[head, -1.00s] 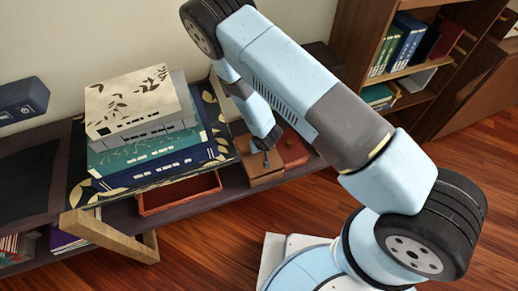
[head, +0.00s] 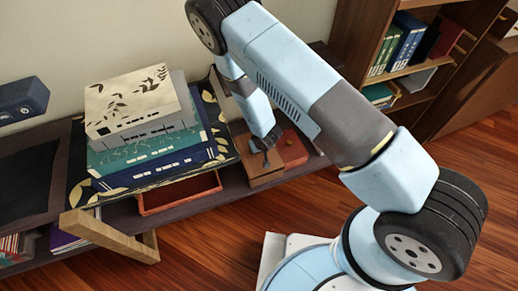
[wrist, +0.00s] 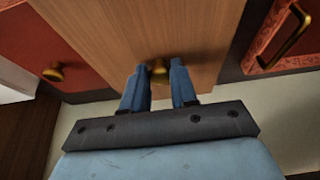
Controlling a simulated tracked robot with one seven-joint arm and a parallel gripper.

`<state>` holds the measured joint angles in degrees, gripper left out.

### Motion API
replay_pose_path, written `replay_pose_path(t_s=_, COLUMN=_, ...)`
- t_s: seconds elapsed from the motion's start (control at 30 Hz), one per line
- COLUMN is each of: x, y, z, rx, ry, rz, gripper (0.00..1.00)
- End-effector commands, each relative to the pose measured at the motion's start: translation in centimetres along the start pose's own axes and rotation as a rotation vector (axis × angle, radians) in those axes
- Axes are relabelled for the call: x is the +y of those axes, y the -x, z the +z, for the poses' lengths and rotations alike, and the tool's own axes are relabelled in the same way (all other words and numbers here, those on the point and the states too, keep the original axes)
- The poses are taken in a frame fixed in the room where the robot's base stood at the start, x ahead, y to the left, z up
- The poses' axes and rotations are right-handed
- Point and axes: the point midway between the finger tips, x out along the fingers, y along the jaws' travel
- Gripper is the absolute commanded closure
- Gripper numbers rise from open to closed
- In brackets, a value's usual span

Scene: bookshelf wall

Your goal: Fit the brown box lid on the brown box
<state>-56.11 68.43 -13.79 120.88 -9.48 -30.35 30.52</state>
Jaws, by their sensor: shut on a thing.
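The brown box lid (wrist: 195,35) is a flat wooden panel with a small brass knob (wrist: 158,72). My gripper (wrist: 158,80) has its two blue fingers on either side of the knob, shut on it. In the head view my gripper (head: 264,143) reaches down onto the lid (head: 255,156) from above. The brown box (head: 266,179) shows under the lid on the shelf. I cannot tell whether the lid sits fully down on the box or how well its edges line up.
A red box (head: 292,150) with a knob stands close on the right of the brown box. A bookcase (head: 405,60) stands at the back right.

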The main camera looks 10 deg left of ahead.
Motion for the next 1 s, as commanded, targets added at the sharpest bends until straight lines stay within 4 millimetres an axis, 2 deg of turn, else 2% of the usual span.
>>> replay_pose_path(t_s=0.53, x=0.15, y=-0.02, z=0.03, rx=0.0, ry=-0.001, rz=0.0, gripper=1.0)
replay_pose_path(t_s=1.0, x=0.14, y=-0.8, z=0.34, rx=0.001, ry=-0.001, rz=0.0, gripper=1.0)
